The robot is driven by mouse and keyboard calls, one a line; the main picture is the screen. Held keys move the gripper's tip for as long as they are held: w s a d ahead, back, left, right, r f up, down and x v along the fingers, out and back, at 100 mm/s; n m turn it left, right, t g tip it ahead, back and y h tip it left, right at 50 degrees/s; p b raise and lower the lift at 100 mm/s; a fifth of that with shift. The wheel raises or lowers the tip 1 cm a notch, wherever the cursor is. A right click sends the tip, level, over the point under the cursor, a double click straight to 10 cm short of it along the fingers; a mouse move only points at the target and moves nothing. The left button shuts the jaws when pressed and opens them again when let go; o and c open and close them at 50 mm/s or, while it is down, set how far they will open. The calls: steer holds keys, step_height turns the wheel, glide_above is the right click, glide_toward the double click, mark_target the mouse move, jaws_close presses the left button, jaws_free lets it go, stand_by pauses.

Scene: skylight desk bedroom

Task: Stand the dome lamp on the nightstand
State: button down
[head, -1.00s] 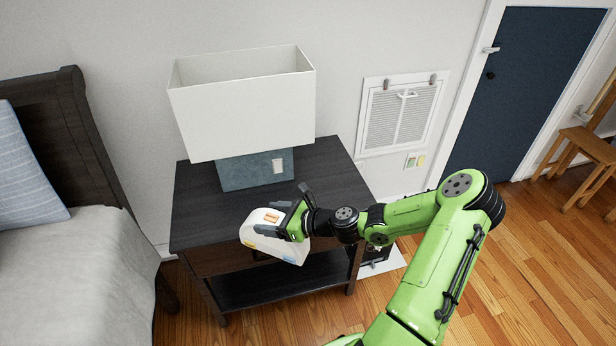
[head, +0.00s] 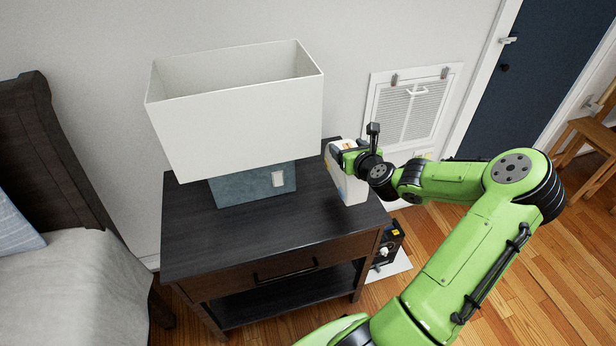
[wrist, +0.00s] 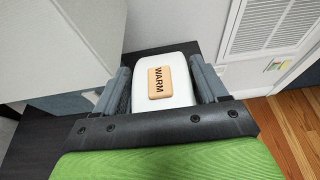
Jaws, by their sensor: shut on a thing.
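The dome lamp (head: 349,186) is a white body with a tan label; in the wrist view the lamp (wrist: 181,88) shows the label reading "WARM". My gripper (head: 348,150) is shut on it, with one finger on each side in the wrist view (wrist: 163,88). The lamp is upright or nearly so at the right side of the nightstand (head: 250,235), right of the big table lamp. I cannot tell whether its base touches the top. My gripper hides part of its upper end.
A table lamp with a large white box shade (head: 240,115) and blue-grey base (head: 240,186) stands at the back of the nightstand. The front of the top is clear. The bed (head: 70,290) is at left. A wall vent (head: 412,110) is behind at right.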

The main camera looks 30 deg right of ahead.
step_height(320, 180, down, 10)
steer(key=b, duration=0.5)
steer(key=shift+r, duration=0.2)
steer(key=shift+f, duration=0.1)
steer(key=shift+c, duration=0.2)
jaws_free()
